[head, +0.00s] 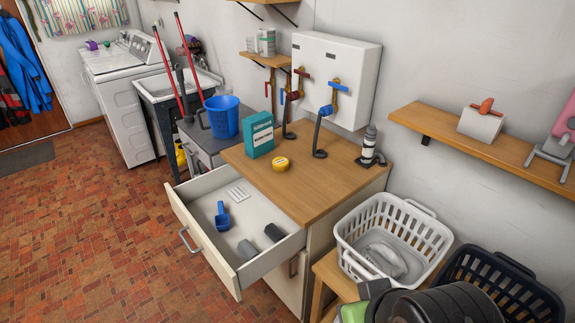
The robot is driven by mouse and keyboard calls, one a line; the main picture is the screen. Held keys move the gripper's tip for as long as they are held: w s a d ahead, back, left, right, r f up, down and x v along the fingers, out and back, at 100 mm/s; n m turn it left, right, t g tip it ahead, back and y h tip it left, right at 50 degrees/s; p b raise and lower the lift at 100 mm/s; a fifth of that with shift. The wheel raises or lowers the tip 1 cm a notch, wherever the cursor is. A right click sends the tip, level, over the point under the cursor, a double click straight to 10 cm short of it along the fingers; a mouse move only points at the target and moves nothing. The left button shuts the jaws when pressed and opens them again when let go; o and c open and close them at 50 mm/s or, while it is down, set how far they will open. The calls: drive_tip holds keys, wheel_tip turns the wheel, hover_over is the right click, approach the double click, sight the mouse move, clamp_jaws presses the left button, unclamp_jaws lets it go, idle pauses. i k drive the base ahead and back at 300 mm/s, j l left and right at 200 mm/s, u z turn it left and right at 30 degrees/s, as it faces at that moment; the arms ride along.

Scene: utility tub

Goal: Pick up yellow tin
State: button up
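The yellow tin (281,163) is small, round and low, with a pale label on its top. It sits on the wooden counter top (318,184), just right of a teal box (260,135) and apart from it. No gripper is near the tin, and I see no gripper fingers in the head view. Dark rounded parts at the lower right edge look like my own arm.
An open drawer (205,240) juts out below the counter, holding a blue scoop (222,215) and grey cylinders. A blue bucket (222,116) stands left. Pipes with a black hose (318,135) hang behind the tin. A white basket (405,230) stands right.

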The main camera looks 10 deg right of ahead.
sight(279, 164)
drive_tip(key=i+j+u, duration=0.1)
drive_tip(key=i+u, duration=0.85)
